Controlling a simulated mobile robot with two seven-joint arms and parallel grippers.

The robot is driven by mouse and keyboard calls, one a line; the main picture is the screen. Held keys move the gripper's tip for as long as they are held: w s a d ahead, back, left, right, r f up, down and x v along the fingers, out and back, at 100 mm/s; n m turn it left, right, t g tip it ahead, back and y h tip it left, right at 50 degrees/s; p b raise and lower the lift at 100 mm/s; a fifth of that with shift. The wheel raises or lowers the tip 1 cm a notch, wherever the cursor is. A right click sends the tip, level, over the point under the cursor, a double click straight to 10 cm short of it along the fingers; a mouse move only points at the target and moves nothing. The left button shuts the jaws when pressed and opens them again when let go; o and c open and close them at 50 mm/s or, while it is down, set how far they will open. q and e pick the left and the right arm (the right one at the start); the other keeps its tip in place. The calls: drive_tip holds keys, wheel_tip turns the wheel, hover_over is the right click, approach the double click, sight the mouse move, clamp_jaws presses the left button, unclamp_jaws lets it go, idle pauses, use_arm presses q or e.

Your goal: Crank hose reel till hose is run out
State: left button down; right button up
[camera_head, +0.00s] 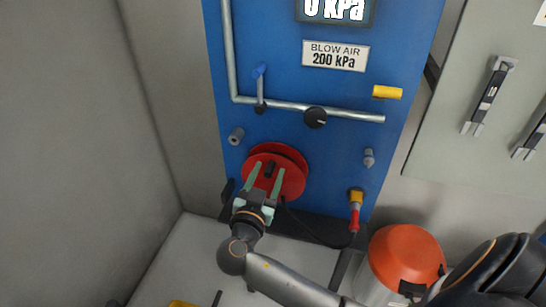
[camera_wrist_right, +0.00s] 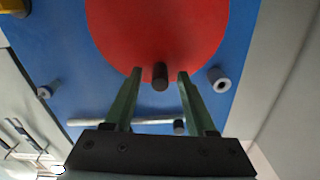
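The red hose reel (camera_head: 290,163) is mounted low on the blue panel. Its black crank handle (camera_head: 269,169) sticks out toward me and also shows in the right wrist view (camera_wrist_right: 160,77). My right gripper (camera_head: 265,176) is at the reel face, its green fingers apart. In the right wrist view the open fingers (camera_wrist_right: 160,74) have the handle between their tips, with a gap visible on both sides. A dark hose (camera_head: 318,238) runs from below the reel to a red and yellow fitting (camera_head: 355,210) at the right. My left gripper is not in view.
The blue panel (camera_head: 300,85) carries a pipe with a blue-handled valve (camera_head: 260,85), a black knob (camera_head: 315,117) and a "BLOW AIR 200 kPa" label (camera_head: 336,55). The display (camera_head: 335,10) reads 0 kPa. An orange-lidded bucket (camera_head: 405,257) stands at lower right.

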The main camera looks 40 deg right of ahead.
drive_tip(key=o, duration=0.5)
drive_tip(key=shift+c, duration=0.2)
drive_tip(key=b+v, duration=0.2)
drive_tip(key=v, duration=0.3)
drive_tip(key=shift+s+a+f, duration=0.15)
drive_tip(key=shift+s+a, duration=0.05)
drive_tip(key=shift+a, duration=0.05)
drive_tip(key=shift+s+a, duration=0.5)
drive_tip(key=shift+a, duration=0.05)
